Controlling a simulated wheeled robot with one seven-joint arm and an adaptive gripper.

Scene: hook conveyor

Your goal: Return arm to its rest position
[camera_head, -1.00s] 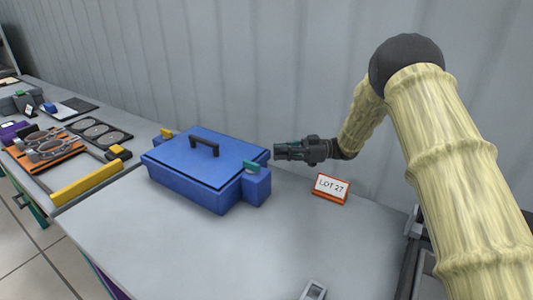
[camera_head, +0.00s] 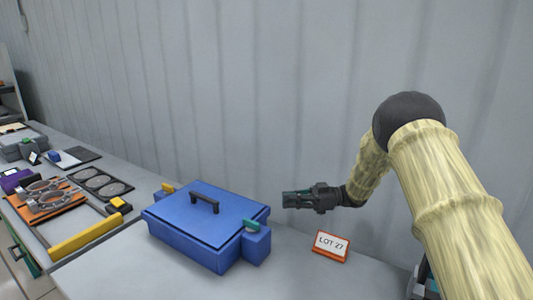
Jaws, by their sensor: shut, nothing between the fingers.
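My gripper (camera_head: 288,200) is shut and empty. It points left from the end of my sleeved arm, above the table, just right of and a little behind the blue lidded box (camera_head: 206,226). It appears apart from the box. The box is closed, with a black handle on its lid and small yellow and green parts at its sides.
A sign reading LOT 27 (camera_head: 331,246) stands on the grey table (camera_head: 107,277) right of the box. A corrugated wall (camera_head: 250,80) rises behind. At left are a yellow bar (camera_head: 86,236), an orange tray (camera_head: 22,208) with metal parts, and a dark tray of discs (camera_head: 100,184).

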